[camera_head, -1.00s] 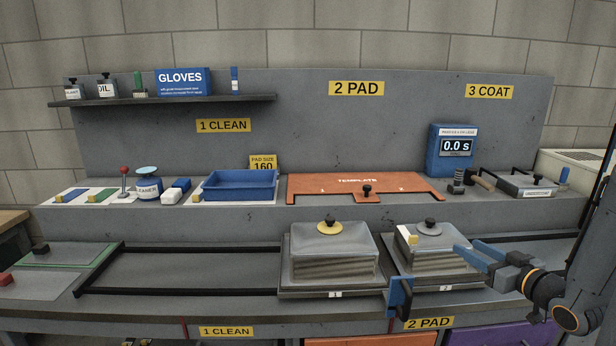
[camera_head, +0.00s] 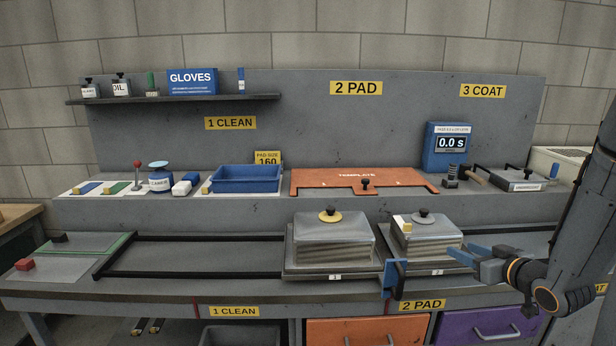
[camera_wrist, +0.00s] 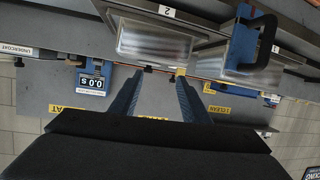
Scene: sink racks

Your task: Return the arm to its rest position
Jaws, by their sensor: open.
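My gripper (camera_head: 462,253) is at the right in the head view, just right of and in front of the metal-covered stack labelled 2 (camera_head: 427,243). Its blue fingers are apart with nothing between them. In the wrist view the two fingers of my gripper (camera_wrist: 152,84) also stand apart and empty, with the stack labelled 2 (camera_wrist: 155,40) beyond them. My arm comes in from the right edge, bent at the wrist and reaching left over the bench.
The orange template (camera_head: 330,180), blue timer (camera_head: 447,149) and blue tray (camera_head: 246,179) sit on the back ledge. An empty black rail frame (camera_head: 190,275) lies left.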

